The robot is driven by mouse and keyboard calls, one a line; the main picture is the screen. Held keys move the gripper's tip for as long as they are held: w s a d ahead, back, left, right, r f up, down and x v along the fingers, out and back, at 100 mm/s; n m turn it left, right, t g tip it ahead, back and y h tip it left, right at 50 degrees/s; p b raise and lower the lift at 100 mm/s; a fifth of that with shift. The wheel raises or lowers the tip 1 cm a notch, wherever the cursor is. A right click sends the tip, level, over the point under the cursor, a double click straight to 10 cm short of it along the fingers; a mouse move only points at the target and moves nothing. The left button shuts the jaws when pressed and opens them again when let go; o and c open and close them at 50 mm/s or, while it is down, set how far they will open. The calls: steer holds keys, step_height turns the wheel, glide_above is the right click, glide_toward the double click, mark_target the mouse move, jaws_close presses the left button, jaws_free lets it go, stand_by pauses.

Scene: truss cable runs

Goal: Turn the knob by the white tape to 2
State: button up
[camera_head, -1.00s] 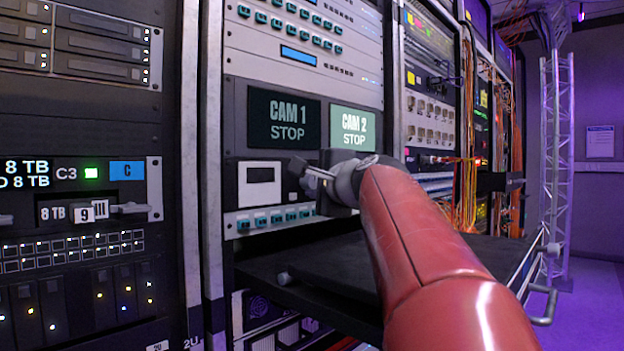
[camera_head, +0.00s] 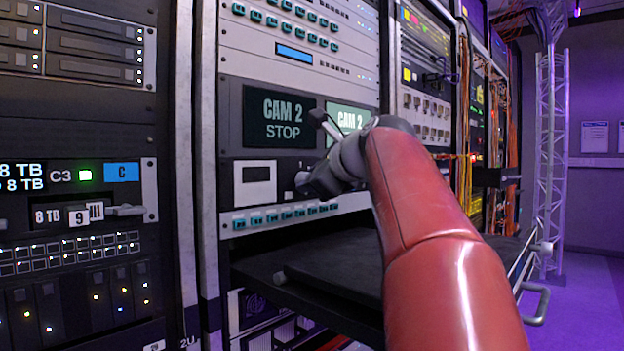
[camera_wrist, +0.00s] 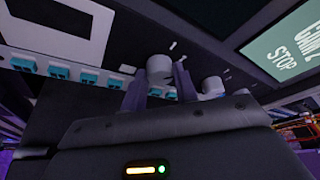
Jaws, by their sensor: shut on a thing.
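A pale round knob (camera_wrist: 160,68) sits between the two fingers of my gripper (camera_wrist: 160,88) in the wrist view, and the gripper is shut on it. A small white patch (camera_wrist: 127,69) beside this knob may be the white tape. A second pale knob (camera_wrist: 212,86) stands to the right with a bluish patch at its base. In the head view my gripper (camera_head: 318,183) is rolled over at the panel and hides the knobs. The left screen (camera_head: 279,118) reads CAM 2 STOP. The knob's pointer and scale figures cannot be read.
The right screen (camera_head: 347,117) shows CAM 2, partly hidden by my wrist. A row of teal buttons (camera_head: 285,215) runs below the knobs. A black shelf (camera_head: 340,262) juts out under the panel. A white-framed plate (camera_head: 255,184) is left of my gripper.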

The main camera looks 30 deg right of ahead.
stand_by(0.4)
steer(key=o, duration=1)
steer(key=shift+c, duration=0.2)
steer(key=v, duration=0.7)
steer(key=shift+s+r, duration=0.2)
steer(key=shift+s, duration=0.2)
steer(key=shift+d, duration=0.1)
